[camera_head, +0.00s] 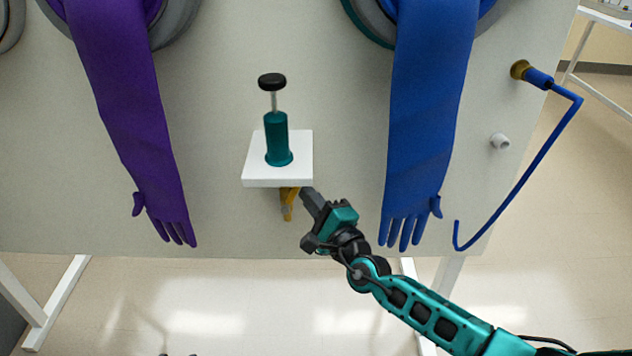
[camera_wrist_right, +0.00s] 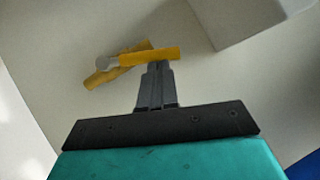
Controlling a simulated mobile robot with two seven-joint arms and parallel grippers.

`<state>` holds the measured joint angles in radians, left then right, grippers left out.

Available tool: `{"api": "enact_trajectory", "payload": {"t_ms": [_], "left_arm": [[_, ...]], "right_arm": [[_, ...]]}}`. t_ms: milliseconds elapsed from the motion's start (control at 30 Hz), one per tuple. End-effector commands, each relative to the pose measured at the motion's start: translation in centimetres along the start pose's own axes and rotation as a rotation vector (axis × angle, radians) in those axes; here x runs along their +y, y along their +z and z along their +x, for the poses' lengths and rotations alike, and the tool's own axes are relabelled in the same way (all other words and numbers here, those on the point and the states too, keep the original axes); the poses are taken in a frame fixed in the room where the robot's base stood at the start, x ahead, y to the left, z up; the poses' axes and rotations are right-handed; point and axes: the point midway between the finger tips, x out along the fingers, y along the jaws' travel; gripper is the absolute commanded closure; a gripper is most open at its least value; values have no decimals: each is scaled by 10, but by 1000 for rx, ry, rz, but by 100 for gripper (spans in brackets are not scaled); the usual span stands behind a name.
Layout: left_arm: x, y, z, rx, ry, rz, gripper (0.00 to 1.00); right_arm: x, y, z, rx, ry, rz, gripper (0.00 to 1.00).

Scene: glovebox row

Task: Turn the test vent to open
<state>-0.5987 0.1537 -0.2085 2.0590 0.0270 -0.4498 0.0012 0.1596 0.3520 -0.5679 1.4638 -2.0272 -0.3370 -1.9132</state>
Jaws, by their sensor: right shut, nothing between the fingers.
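The test vent shows as a yellow lever (camera_head: 288,205) on the panel just below the white shelf, partly hidden by the shelf. In the right wrist view its yellow handle (camera_wrist_right: 150,56) crosses just beyond my fingertips, with a second yellow part and a pale round hub at its left end. My right gripper (camera_head: 306,192) is shut and empty, with its tip close beside the lever on the right. In the right wrist view the shut fingers (camera_wrist_right: 158,68) meet or overlap the handle; I cannot tell whether they touch. My left gripper is not clearly in view.
A white shelf (camera_head: 300,150) holds a teal hand pump (camera_head: 277,138) with a black knob, right above the lever. A purple glove (camera_head: 125,110) hangs to the left and a blue glove (camera_head: 432,110) to the right. A blue hose (camera_head: 545,150) hangs at the panel's right edge.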

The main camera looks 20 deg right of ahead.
Motion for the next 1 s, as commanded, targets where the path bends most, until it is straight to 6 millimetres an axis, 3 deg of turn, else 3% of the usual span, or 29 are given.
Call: {"api": "enact_trajectory", "payload": {"t_ms": [33,300,1000], "left_arm": [[-5,-3,-10,-19,-17,-2,57],[-19,-4,-28,-30,-56,10,57],[-20,-16,-35,-27,-57,11,57]], "right_arm": [[-13,7,4,1,24,-36,100],[-12,18,11,0,136,-201,100],[-7,25,16,-1,148,-223,100]]}}
